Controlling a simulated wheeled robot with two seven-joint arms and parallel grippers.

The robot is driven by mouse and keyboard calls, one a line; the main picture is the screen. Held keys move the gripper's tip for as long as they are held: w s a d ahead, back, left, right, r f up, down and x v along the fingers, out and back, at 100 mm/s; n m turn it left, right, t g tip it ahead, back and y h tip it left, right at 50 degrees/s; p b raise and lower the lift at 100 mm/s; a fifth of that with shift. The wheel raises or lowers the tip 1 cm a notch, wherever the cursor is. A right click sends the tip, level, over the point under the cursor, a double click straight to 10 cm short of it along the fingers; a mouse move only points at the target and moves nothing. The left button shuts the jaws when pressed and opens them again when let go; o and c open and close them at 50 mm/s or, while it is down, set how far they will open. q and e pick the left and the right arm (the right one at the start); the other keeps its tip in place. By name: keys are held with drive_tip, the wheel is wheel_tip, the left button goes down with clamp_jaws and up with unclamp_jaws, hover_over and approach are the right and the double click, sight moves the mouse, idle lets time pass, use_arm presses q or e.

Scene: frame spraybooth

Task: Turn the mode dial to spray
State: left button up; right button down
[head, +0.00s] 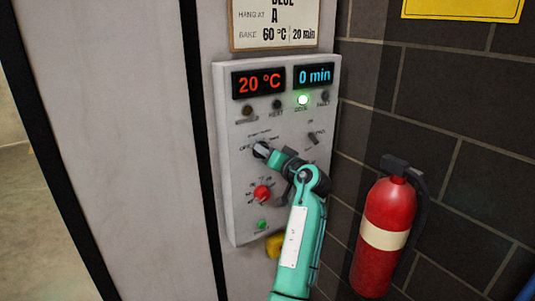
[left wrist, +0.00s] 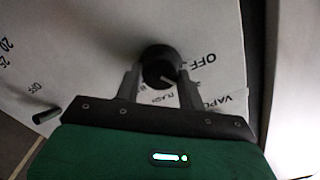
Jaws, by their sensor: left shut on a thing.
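The mode dial (head: 260,149) is a black knob on the left of the grey control panel (head: 235,218), with OFF printed at its left. My left gripper (head: 266,152) is at the dial with its fingers shut on the knob. In the left wrist view the round black dial (left wrist: 158,66) sits between the two fingertips (left wrist: 160,78), with OFF and other labels around it. A short pale mark shows on the knob, but I cannot tell surely which label it points at. The spray label cannot be made out. My right gripper is not in view.
The panel's displays (head: 287,80) read 20 °C and 0 min, with a lit green lamp (head: 303,100) below. A red knob (head: 261,192), a green button (head: 262,224) and a small switch (head: 313,139) are close by. A red fire extinguisher (head: 384,215) stands at the right.

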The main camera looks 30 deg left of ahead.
use_arm(q)
drive_tip(key=shift+m, duration=0.8)
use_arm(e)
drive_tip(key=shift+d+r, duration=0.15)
use_arm(q)
drive_tip(key=o, duration=1)
drive_tip(key=shift+c, duration=0.2)
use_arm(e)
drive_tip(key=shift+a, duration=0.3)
